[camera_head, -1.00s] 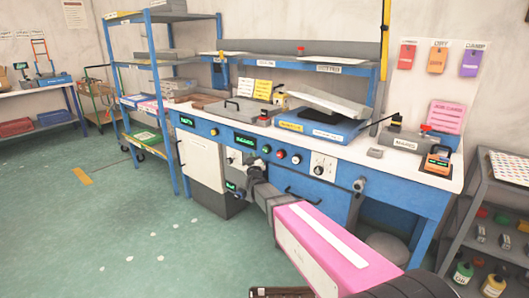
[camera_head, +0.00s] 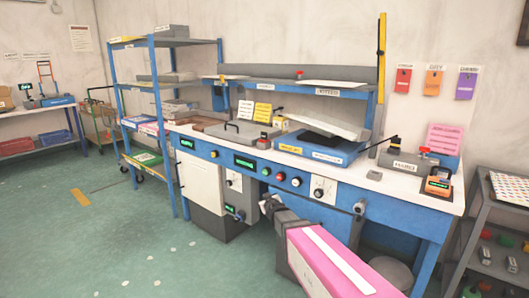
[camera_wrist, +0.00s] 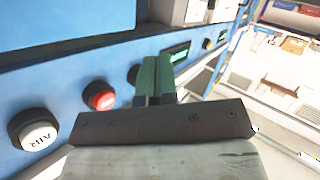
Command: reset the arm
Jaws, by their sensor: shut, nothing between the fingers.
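My gripper (camera_head: 268,203) is shut and empty in front of the blue workbench (camera_head: 400,200), below its row of buttons. My arm with its pink cover comes in from the lower right behind it. In the wrist view, the shut fingers (camera_wrist: 157,75) stand in the middle, with a red button (camera_wrist: 102,95) and a white AIR button (camera_wrist: 35,130) to their left. A green display (camera_wrist: 178,52) is just beyond them. Whether the fingertips touch the panel cannot be told.
A blue press (camera_head: 318,147) with a raised grey lid stands on the bench top. A knob (camera_head: 360,207) juts from the bench front. The green floor at left is clear.

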